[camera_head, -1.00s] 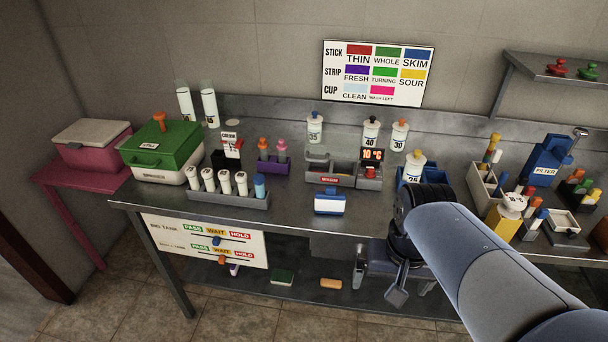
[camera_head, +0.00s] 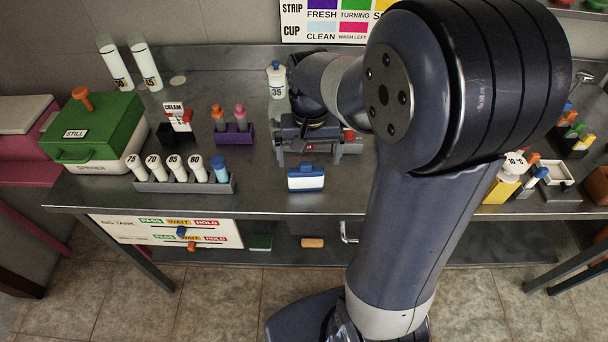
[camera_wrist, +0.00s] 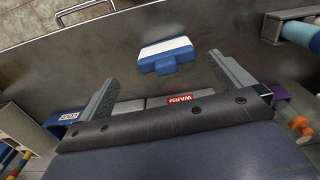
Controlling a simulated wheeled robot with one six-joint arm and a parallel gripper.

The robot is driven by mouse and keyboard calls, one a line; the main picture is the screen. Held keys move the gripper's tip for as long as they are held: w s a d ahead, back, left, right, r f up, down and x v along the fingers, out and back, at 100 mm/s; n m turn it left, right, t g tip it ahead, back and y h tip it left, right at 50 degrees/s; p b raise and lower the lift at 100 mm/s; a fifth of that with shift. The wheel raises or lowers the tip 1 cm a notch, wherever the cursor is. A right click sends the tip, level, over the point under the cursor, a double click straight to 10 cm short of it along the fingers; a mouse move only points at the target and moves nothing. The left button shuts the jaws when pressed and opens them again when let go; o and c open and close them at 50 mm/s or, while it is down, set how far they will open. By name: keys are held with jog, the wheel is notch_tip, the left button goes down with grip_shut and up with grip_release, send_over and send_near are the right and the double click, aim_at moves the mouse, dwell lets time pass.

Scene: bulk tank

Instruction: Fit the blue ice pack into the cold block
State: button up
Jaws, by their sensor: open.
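The blue ice pack (camera_head: 306,184), with a white band, lies on the bench near its front edge in the head view. It also shows in the wrist view (camera_wrist: 166,55), between and beyond my fingers. My gripper (camera_head: 308,148) is open and empty, above the bench behind the pack. In the wrist view my gripper (camera_wrist: 163,67) has its two fingers spread wide, one on each side of the pack and apart from it. The blue cold block (camera_wrist: 66,117) shows partly at the left of the wrist view; my arm hides it in the head view.
A grey block with a red WARM label (camera_wrist: 181,99) lies under my gripper. A rack of white tubes (camera_head: 184,185) and a purple holder (camera_head: 234,137) stand to the left. Bare bench surrounds the pack.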

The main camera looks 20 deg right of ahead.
aim_at(306, 164)
jog(key=shift+w+a+f+p, duration=0.1)
jog(key=shift+w+f, duration=0.05)
jog(key=shift+f, duration=0.85)
jog(key=shift+w+a+f+p, duration=0.1)
jog(key=shift+w+f, duration=0.05)
jog(key=shift+f, duration=0.8)
jog(key=shift+w+a+f+p, duration=0.1)
jog(key=shift+w+f, duration=0.05)
jog(key=shift+f, duration=0.85)
jog(key=shift+c, duration=0.2)
jog(key=c, duration=1)
